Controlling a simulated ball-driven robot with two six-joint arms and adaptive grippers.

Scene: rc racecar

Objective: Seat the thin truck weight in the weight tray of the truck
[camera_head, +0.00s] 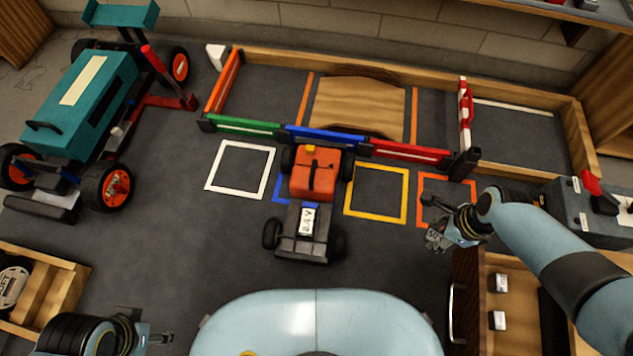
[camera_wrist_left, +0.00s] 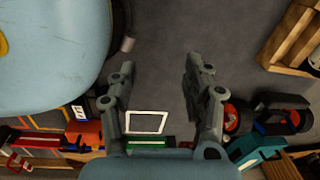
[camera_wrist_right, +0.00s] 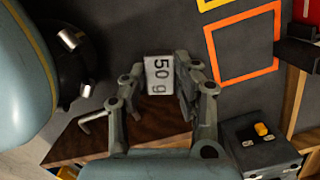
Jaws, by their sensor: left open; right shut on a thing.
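The orange truck (camera_head: 315,175) stands on the dark floor in the middle of the head view. Its rear bed (camera_head: 305,245) faces me and carries a pale label reading "BAY" (camera_head: 307,220). My right gripper (camera_head: 436,222) is to the right of the truck, near the orange floor square. In the right wrist view it is shut on a small pale weight marked "50 g" (camera_wrist_right: 159,75), held up between the fingertips. My left gripper (camera_head: 152,340) is open and empty at the lower left, low in front of the truck; its spread fingers show in the left wrist view (camera_wrist_left: 157,80).
A teal buggy (camera_head: 90,110) stands at the left. Green, blue and red gates (camera_head: 325,138) close a wooden-walled area behind the truck. An open drawer (camera_head: 481,300) with white blocks (camera_head: 500,282) lies lower right. A grey switch box (camera_head: 590,210) stands at right. Floor left of the truck is free.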

